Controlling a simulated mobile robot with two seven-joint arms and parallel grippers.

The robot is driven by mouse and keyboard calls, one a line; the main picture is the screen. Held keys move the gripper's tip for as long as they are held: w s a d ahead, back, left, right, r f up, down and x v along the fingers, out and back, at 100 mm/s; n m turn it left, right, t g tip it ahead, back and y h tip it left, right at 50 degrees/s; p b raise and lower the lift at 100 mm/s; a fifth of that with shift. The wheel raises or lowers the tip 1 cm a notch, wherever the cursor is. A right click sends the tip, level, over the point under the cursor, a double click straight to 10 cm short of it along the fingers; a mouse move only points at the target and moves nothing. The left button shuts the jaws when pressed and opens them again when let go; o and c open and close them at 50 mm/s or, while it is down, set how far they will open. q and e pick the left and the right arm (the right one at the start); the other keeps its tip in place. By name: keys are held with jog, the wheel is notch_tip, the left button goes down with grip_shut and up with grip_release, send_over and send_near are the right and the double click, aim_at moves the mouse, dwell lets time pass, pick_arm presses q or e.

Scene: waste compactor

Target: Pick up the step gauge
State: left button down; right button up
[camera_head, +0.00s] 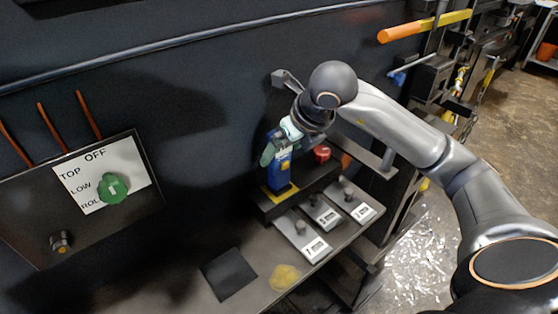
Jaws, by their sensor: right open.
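A blue upright block with a yellow mark at its foot (279,173), which I take to be the step gauge, stands on a dark raised ledge (309,186) against the wall. My right gripper (274,148) comes down at its upper part, with green fingers beside and over the blue block. The right gripper is open; whether its fingers touch the block cannot be told. The fingers hide part of the block's top. My left gripper is not in view.
A red button (321,153) sits just right of the blue block. Several levers on white plates (303,240) stand in front. A dark square (230,273) and a yellow patch (285,277) lie on the bench. A panel with a green knob (113,188) is at left.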

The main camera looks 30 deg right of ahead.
jog(key=x, duration=0.3)
jog(key=shift+f, duration=0.15)
jog(key=shift+c, duration=0.2)
grip_shut()
dwell(0.5)
